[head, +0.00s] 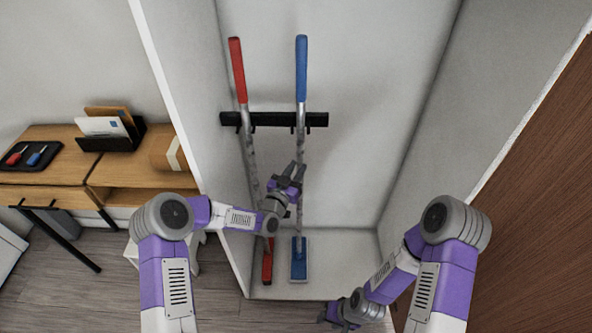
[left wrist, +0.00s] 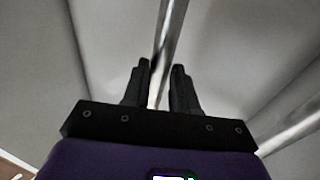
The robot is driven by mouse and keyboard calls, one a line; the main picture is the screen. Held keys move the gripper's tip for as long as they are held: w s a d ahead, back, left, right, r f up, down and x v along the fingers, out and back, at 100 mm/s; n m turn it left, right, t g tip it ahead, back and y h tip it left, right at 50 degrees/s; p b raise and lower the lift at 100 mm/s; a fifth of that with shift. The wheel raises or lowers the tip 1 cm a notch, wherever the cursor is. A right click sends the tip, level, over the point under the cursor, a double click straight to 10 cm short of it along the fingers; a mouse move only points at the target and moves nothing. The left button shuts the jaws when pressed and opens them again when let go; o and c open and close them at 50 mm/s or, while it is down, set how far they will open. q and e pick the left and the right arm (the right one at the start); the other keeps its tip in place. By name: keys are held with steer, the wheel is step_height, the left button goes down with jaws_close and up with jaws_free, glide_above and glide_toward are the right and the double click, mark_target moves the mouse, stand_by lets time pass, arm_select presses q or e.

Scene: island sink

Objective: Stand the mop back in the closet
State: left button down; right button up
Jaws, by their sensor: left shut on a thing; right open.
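The mop has a blue handle (head: 302,70), a grey pole and a flat blue head (head: 299,268) on the closet floor. It stands nearly upright, its pole passing in front of the right part of the black wall rack (head: 273,119); I cannot tell whether it is seated there. My left gripper (head: 295,170) is shut on the mop's pole, below the rack. The pole (left wrist: 168,45) also shows between the fingers in the left wrist view. My right gripper (head: 336,316) is open and empty, low by the closet's front edge and partly hidden by its wrist.
A red-handled tool (head: 237,70) leans at the rack's left part, its lower pole partly behind my left arm. White closet walls (head: 415,120) flank both sides. A wooden desk (head: 50,165) with a tray and letter holder stands left; a brown panel (head: 535,200) stands right.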

arm_select(q)
steer(key=c, duration=0.8)
jaws_free()
steer(key=shift+r, duration=0.15)
steer(key=shift+c, duration=0.2)
steer(key=shift+o, duration=0.2)
steer(key=shift+f, duration=0.25)
steer(key=s+a+f+n+g+y+p, duration=0.1)
steer(key=s+a+f+n+g+p, duration=0.2)
steer(key=s+f, duration=0.45)
steer(key=s+a+f+g+y+p, duration=0.1)
steer(key=s+a+f+g+p, duration=0.25)
steer(key=s, duration=0.75)
steer(key=s+a+f+n+g+y+p, duration=0.1)
steer(key=s+f+n+g, duration=0.1)
steer(key=s+g, duration=0.3)
steer(key=s+a+f+n+g+p, duration=0.1)
steer(key=s+g, duration=0.4)
steer(key=s, duration=0.9)
steer(key=shift+s+a+f+n+y+p, duration=0.3)
steer(key=shift+f+n+y, duration=0.15)
steer(key=shift+n, duration=0.45)
steer(key=shift+d+f, duration=0.1)
steer(key=shift+c, duration=0.3)
